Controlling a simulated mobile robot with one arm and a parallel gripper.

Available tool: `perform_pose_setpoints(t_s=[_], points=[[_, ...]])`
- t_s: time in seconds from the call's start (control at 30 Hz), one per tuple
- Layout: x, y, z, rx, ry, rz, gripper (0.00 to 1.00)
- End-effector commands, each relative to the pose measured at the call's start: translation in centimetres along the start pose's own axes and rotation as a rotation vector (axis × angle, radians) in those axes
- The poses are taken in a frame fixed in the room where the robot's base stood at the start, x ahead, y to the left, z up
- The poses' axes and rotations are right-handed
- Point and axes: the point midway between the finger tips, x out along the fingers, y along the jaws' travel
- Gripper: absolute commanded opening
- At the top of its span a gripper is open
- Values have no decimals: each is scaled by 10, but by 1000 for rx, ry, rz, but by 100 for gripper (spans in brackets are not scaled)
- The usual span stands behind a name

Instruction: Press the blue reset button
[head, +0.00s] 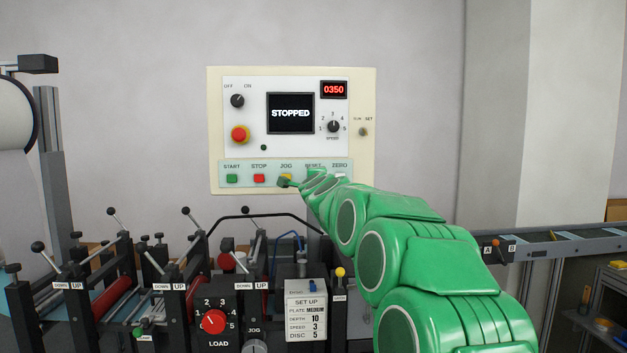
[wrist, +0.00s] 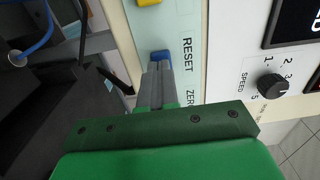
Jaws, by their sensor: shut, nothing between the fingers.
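The control panel (head: 215,130) is on the wall, with its row of labelled buttons along the bottom. In the wrist view the blue button (wrist: 161,56) shows beside the word RESET, just beyond my fingertips. In the head view my arm hides it. My gripper (head: 285,182) is shut and empty, and overlaps the yellow JOG button (head: 288,175) there. In the wrist view the tips of my gripper (wrist: 158,72) are lined up with the blue button and very close to it. I cannot tell whether they touch it.
The green START button (head: 232,178) and red STOP button (head: 259,178) are to the left. The screen (head: 290,113) reads STOPPED and the red display (head: 334,90) reads 0350. Machinery with levers and a load knob (head: 213,321) stands below the panel.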

Motion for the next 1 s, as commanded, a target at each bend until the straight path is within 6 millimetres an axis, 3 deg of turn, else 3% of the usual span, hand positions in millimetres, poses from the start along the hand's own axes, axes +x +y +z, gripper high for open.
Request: perform_pose_setpoints(t_s=[1.0], points=[[-94, -6, 1, 1, -2, -7, 0]])
